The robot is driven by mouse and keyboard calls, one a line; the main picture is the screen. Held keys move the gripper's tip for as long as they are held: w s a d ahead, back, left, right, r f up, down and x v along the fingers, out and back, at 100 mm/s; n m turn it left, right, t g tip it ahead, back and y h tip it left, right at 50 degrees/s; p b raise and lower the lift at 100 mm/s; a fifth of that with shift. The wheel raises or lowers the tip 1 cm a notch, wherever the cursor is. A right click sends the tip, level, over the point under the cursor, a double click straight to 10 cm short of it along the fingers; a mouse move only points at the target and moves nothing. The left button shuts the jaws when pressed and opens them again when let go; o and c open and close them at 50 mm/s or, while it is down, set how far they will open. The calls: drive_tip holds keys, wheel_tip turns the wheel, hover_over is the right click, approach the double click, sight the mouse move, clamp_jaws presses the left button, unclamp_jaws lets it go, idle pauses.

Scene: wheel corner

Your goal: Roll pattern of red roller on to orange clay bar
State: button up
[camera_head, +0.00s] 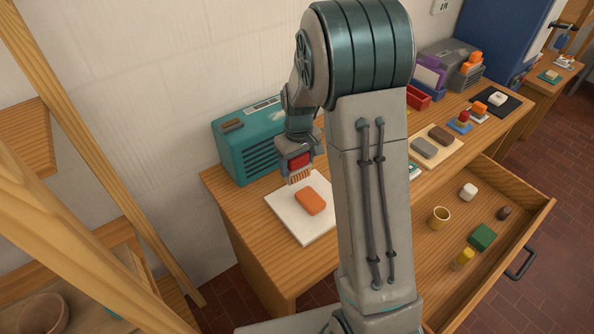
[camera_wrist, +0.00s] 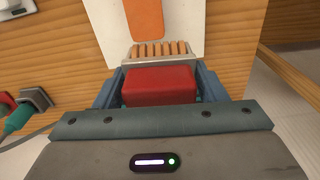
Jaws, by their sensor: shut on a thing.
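My gripper (camera_head: 297,165) is shut on the red roller (camera_head: 299,160), which has a ribbed, orange-tan edge. In the wrist view the red roller (camera_wrist: 160,86) sits between the two blue-grey fingers of my gripper (camera_wrist: 160,84), its ribbed part pointing ahead. The orange clay bar (camera_head: 311,201) lies on a white board (camera_head: 287,210) on the desk. It also shows at the top of the wrist view (camera_wrist: 145,18), beyond the ribbed edge. The roller is above the far side of the board, apart from the bar in the head view.
A teal box with slats (camera_head: 246,140) stands behind the board. An open drawer (camera_head: 455,232) at right holds several small items. A tray with two blocks (camera_head: 452,151) lies further right. My arm hides the desk's middle.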

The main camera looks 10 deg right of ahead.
sight(298, 180)
drive_tip(key=shift+w+r+n, duration=0.1)
drive_tip(key=shift+r+n, duration=0.1)
drive_tip(key=shift+n, duration=0.1)
drive_tip(key=shift+f+b, duration=0.1)
drive_tip(key=shift+b, duration=0.2)
drive_tip(key=shift+f+b, duration=2.3)
drive_tip(key=shift+f, duration=0.65)
drive_tip(key=shift+f+b, duration=0.6)
drive_tip(key=shift+f, duration=0.05)
drive_tip(key=shift+s+d, duration=0.1)
drive_tip(key=shift+s, duration=0.1)
drive_tip(key=shift+s+d+r+b, duration=0.1)
drive_tip(key=shift+s+d+b, duration=0.1)
drive_tip(key=shift+s, duration=0.3)
drive_tip(key=shift+s+d+b, duration=0.1)
drive_tip(key=shift+s+d, duration=0.1)
drive_tip(key=shift+s, duration=0.3)
